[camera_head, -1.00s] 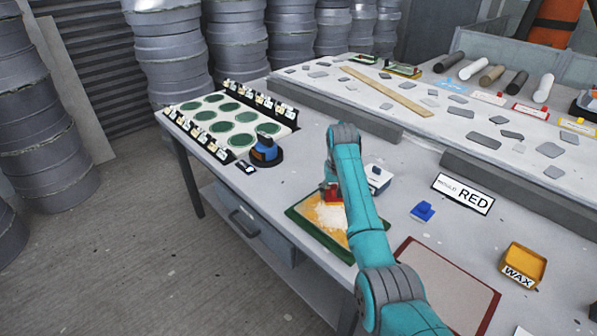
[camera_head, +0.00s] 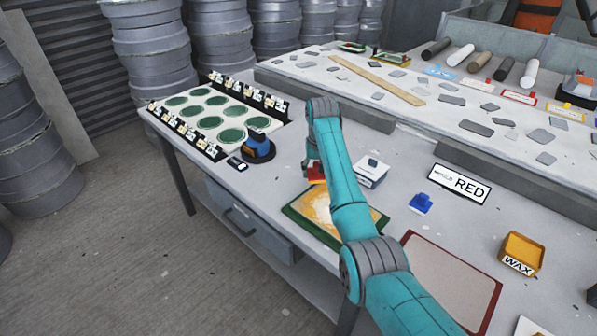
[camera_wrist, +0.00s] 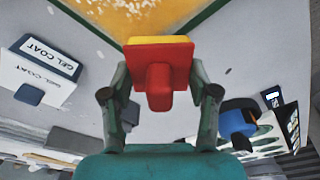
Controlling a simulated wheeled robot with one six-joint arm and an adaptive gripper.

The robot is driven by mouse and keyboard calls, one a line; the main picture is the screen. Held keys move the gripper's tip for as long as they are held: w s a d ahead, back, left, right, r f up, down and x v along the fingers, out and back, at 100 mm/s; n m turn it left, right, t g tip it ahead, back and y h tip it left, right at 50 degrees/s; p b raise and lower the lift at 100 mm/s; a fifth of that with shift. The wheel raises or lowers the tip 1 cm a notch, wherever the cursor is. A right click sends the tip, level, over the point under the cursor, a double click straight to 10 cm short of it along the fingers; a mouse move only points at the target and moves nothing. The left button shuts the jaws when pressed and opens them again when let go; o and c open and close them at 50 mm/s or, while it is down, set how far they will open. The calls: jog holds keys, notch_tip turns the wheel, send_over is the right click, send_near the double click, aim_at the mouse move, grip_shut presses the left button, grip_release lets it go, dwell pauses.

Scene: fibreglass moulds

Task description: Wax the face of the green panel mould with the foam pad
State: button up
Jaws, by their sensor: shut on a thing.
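My gripper (camera_head: 313,165) is shut on a red-handled pad with a yellow foam layer, the foam pad (camera_head: 317,174). In the wrist view the pad (camera_wrist: 160,67) sits between both fingers of my gripper (camera_wrist: 160,88). The green panel mould (camera_head: 303,225) lies on the table under my arm, with a yellow face and a paler whitish patch. My arm hides part of that face. The pad is at the mould's far edge; I cannot tell whether it touches. The mould's whitish-yellow face (camera_wrist: 150,14) shows at the top of the wrist view.
A red-rimmed mould (camera_head: 455,280) lies at right, near a yellow WAX tub (camera_head: 522,252). A blue pad (camera_head: 421,203) and a RED sign (camera_head: 460,184) stand behind. A GEL COAT box (camera_head: 370,173) is right of my gripper. A blue-and-black device (camera_head: 258,148) stands left.

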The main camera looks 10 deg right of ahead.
jog(key=shift+r, duration=2.2)
